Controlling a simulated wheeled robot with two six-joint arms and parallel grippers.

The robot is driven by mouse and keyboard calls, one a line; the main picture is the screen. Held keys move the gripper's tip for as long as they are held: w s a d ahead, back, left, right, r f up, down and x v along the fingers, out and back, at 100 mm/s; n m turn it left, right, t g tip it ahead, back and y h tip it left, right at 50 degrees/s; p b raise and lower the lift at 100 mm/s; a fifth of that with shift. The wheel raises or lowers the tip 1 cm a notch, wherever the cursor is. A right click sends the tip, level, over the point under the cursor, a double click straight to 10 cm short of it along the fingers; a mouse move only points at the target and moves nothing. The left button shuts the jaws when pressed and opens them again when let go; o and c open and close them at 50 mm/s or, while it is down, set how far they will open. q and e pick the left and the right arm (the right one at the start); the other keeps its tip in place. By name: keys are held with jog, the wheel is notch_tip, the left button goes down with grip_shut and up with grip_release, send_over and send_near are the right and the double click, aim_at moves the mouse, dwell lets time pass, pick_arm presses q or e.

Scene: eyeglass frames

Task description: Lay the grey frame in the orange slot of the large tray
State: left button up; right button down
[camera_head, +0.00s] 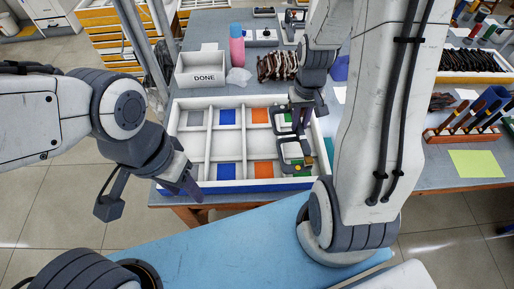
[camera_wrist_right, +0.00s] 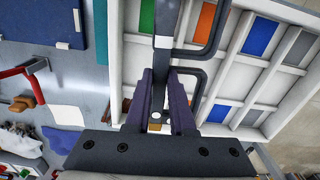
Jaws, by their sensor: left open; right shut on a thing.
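The large white tray (camera_head: 195,145) lies on the grey table, its compartments marked with grey, blue, orange and green patches. Orange patches show in the far row (camera_head: 260,115) and the near row (camera_head: 263,171); the right wrist view also shows orange (camera_wrist_right: 205,20). My right gripper (camera_head: 302,118) is shut on the dark grey frame (camera_head: 281,153), over the tray's right part beside the orange column. In the right wrist view, the frame's rims (camera_wrist_right: 208,50) extend right from between the fingers (camera_wrist_right: 160,85). Its height is unclear. My left gripper (camera_head: 191,187) is open and empty at the tray's near-left corner.
A white DONE bin (camera_head: 202,78), a pink bottle (camera_head: 237,45) and a striped bundle (camera_head: 277,66) stand behind the tray. An orange tool rack (camera_head: 463,133) and a yellow-green sheet (camera_head: 476,163) lie to the right. The tray's left compartments look empty.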

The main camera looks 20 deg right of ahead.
jog(key=s+d+b, duration=0.1)
jog(key=s+d, duration=0.1)
send_over(271, 146)
notch_tip(271, 146, down, 7)
notch_tip(271, 146, down, 4)
jog(key=shift+a+r+m+p, duration=0.15)
jog(key=shift+m+p, duration=0.25)
jog(key=shift+p, duration=0.25)
pick_arm(q)
jog(key=shift+f, duration=0.6)
pick_arm(e)
jog(key=shift+f, duration=0.2)
jog(key=c, duration=0.8)
grip_release()
pick_arm(q)
jog(key=shift+f, duration=0.1)
pick_arm(e)
jog(key=shift+o, duration=0.2)
jog(key=shift+r, duration=0.1)
